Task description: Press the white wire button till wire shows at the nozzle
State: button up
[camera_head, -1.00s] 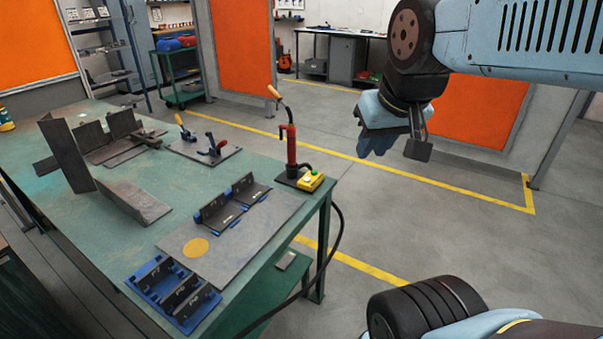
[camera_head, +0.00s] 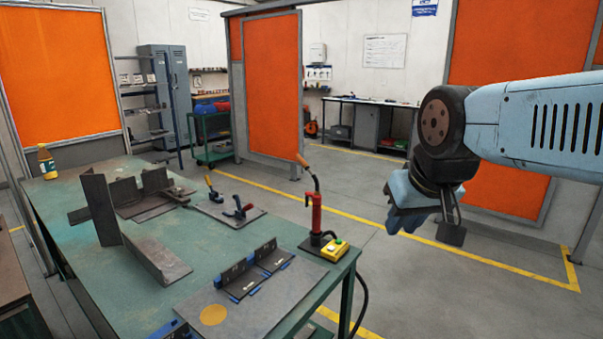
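The welding torch (camera_head: 316,214) stands upright in a dark holder near the table's right edge, with a red handle and a bent dark neck. Its copper-coloured nozzle (camera_head: 301,160) points up and left. No wire can be made out at its tip at this size. A small yellow box (camera_head: 333,253) sits beside the torch base. A small pale, greenish button (camera_head: 336,243) shows on its top; a separate white button is too small to tell. My gripper (camera_head: 430,223) hangs in the air right of the torch, apart from it and the box. Whether its fingers are open is unclear.
The green table (camera_head: 75,215) holds steel angle pieces (camera_head: 140,249), toggle clamps (camera_head: 238,210) and a plate with brackets (camera_head: 255,310). A yellow-capped bottle (camera_head: 46,163) stands at the far left. A black cable (camera_head: 363,300) hangs off the right edge. The floor right of the table is clear.

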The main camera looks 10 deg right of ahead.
jog(key=shift+c, duration=0.5)
grip_shut()
dwell(1.3)
